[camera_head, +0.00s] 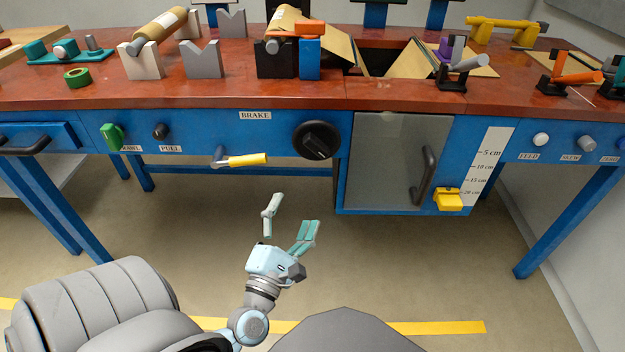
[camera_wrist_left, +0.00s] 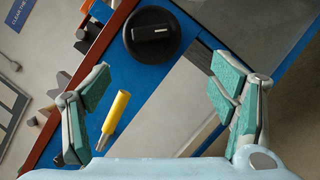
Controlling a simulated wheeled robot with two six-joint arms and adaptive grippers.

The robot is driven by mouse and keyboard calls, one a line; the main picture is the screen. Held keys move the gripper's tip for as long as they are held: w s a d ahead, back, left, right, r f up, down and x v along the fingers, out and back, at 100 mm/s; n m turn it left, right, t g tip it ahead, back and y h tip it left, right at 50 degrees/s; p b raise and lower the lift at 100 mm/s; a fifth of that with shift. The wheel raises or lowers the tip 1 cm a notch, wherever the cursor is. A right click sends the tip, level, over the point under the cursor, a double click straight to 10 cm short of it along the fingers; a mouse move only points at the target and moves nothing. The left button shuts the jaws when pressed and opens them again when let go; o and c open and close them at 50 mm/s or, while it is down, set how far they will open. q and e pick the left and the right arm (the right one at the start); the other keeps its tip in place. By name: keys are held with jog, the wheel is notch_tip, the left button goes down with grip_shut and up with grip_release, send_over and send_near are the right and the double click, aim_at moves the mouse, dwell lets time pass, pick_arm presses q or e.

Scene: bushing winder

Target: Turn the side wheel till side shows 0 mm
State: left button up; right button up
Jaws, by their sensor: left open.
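My left gripper (camera_head: 289,212) is open and empty, below and in front of the blue bench front. In the left wrist view its fingers (camera_wrist_left: 160,88) stand wide apart with nothing between the pads. No part in view is labelled as the side wheel, and I cannot make out a side reading in mm. A black round knob (camera_head: 316,141) is on the panel right of the BRAKE label, and it also shows in the wrist view (camera_wrist_left: 152,34). A crank with a yellow handle (camera_head: 246,160) sits left of it, apart from the gripper. My right gripper is not in view.
A grey door (camera_head: 395,165) with a black handle is right of the black knob. A cm scale (camera_head: 487,165) with a yellow pointer (camera_head: 448,200) is beside it. A green knob (camera_head: 112,137) is at the left. Blocks and rollers stand on the red top (camera_head: 220,97). Floor space below is clear.

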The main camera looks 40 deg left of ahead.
pick_arm(q)
jog(key=r+n, duration=0.2)
jog(key=p, duration=0.2)
send_near(315, 149)
jog(key=f+x, duration=0.1)
jog(key=x, duration=0.3)
jog(key=shift+y, duration=0.4)
jog(key=x, duration=0.5)
jog(key=shift+w+r, duration=0.25)
jog(key=shift+w, duration=0.05)
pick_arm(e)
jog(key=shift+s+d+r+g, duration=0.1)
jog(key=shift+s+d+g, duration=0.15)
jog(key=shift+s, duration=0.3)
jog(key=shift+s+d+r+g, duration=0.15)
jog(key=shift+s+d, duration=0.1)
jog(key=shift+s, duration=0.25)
pick_arm(q)
jog(key=shift+s+r, duration=0.1)
jog(key=shift+r, duration=0.05)
jog(key=c, duration=1.2)
